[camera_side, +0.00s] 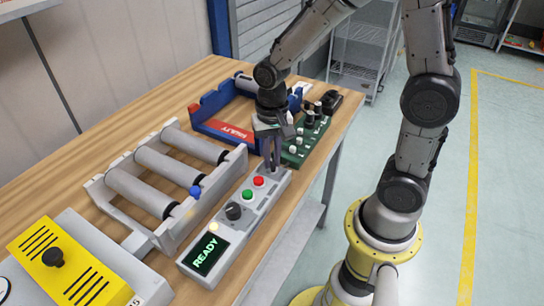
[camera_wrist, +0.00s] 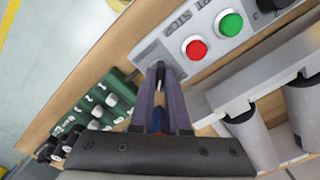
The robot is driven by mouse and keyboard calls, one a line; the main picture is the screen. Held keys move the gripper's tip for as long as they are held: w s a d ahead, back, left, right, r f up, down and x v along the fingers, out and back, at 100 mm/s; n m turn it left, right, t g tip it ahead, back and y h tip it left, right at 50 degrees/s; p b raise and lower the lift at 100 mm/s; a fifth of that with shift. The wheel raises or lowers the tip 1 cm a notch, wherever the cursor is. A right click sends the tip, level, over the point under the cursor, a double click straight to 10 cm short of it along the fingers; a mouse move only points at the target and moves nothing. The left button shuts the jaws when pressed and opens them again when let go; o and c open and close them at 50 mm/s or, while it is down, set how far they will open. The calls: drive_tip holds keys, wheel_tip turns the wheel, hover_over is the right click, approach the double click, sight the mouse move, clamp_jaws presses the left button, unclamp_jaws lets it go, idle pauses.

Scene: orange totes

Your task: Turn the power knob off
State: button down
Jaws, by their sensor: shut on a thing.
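A long grey control box (camera_side: 202,229) lies near the table's right edge. It carries a lit READY screen (camera_side: 207,255), a black dial (camera_side: 233,211), a green button (camera_side: 247,195) and a red button (camera_side: 258,181). My gripper (camera_side: 272,168) points down at the box's far end, just past the red button. In the wrist view its fingertips (camera_wrist: 160,72) are close together around a small dark knob (camera_wrist: 160,65), which seems to be the power knob. The fingers hide most of it, so its setting cannot be read. The red button (camera_wrist: 195,48) sits right beside the fingertips.
A roller conveyor (camera_side: 165,182) stands left of the box. A green board with small knobs (camera_side: 304,143) and a blue tray with a red label (camera_side: 220,130) lie beyond my gripper. A yellow-topped unit (camera_side: 75,262) is at the near left. The wooden table edge is close on the right.

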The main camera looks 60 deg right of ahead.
drive_tip(key=shift+n, duration=0.3)
drive_tip(key=n, duration=1.3)
drive_tip(key=shift+r, duration=0.1)
drive_tip(key=shift+n, duration=2.1)
drive_tip(key=c, duration=0.9)
unclamp_jaws()
